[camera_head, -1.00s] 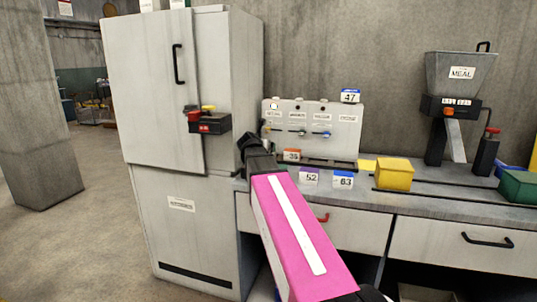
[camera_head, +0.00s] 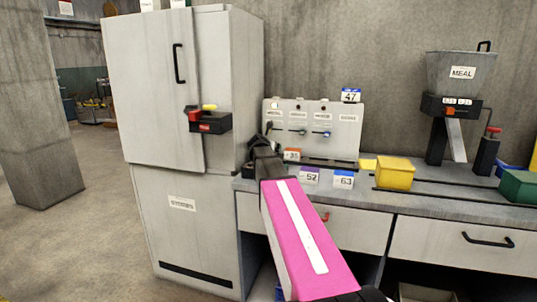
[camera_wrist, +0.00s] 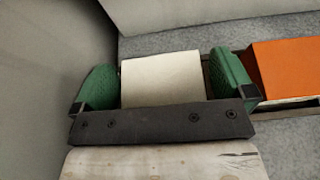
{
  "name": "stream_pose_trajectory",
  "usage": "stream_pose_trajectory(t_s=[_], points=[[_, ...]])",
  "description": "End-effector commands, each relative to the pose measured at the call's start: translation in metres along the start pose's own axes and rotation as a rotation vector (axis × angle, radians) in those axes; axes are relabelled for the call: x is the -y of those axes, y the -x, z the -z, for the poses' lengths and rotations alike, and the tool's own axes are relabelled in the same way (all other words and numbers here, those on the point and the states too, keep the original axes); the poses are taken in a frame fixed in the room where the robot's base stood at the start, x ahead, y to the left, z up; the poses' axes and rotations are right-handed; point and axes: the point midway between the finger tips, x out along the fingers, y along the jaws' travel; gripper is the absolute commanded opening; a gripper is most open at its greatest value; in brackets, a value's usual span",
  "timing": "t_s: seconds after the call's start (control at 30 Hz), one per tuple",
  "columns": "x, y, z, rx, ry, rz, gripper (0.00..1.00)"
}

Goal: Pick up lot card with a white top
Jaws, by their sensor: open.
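A card with a plain white top (camera_wrist: 160,76) shows in the wrist view, between the two green pads of my gripper (camera_wrist: 163,88). The pads stand apart on either side of it, with a narrow gap visible at the left pad. I cannot tell whether the right pad touches it. In the head view my gripper (camera_head: 262,150) is over the back left of the counter, near the fridge side. It hides the white-topped card there.
An orange-topped card (camera_wrist: 285,68), numbered 35 in the head view (camera_head: 291,155), stands close right of the gripper. Purple-topped card 52 (camera_head: 309,176) and blue-topped card 63 (camera_head: 343,180) are nearer the counter's front. A grey panel (camera_head: 345,135) stands behind; the tall cabinet (camera_head: 225,90) is left.

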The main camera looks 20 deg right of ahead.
Motion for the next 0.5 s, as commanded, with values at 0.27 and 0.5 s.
stream_pose_trajectory(t_s=[0.27, 0.5], points=[[0.0003, 0.0008, 0.0002, 0.000, 0.000, 0.000, 0.52], [0.0003, 0.0009, 0.0001, 0.000, 0.000, 0.000, 0.53]])
